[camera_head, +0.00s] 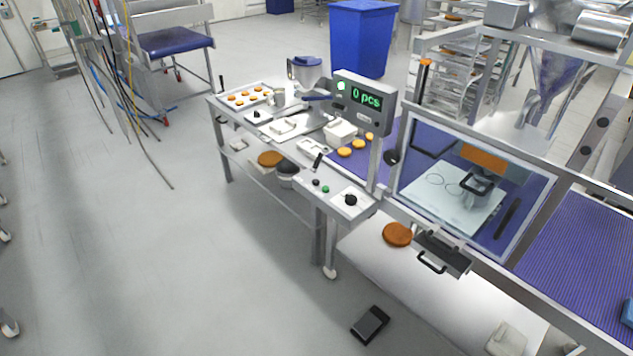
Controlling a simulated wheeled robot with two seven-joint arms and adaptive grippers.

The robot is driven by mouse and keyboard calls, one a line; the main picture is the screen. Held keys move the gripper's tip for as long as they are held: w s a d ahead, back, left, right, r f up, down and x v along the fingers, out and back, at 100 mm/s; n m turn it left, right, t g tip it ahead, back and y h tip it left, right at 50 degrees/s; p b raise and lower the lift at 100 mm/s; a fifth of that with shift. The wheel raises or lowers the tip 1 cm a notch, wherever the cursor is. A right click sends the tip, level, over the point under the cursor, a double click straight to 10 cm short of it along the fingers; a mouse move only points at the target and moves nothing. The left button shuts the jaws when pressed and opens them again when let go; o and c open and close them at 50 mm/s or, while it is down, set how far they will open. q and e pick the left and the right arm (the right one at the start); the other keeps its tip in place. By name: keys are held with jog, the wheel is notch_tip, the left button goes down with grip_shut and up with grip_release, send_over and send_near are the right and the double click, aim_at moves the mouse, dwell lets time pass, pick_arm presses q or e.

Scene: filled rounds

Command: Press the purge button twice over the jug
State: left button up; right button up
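A sloped control panel (335,194) at the front of the line carries a green button (326,189), a small dark button (315,182), a black knob (350,199) and a black lever (318,160). No label is readable, so I cannot tell which is the purge button. A small grey jug-like vessel (279,97) stands on the steel table, beside a hopper machine (306,73). A white tub (341,133) stands nearer the belt. I cannot tell for certain which is the jug. Neither of my grippers is in view.
A display (362,98) reads "0 pcs". Orange rounds (345,152) lie on the purple belt (590,240); a tray (246,96) holds several more. A clear guard (475,185) encloses the press. A black pedal-like box (370,325) lies on the floor.

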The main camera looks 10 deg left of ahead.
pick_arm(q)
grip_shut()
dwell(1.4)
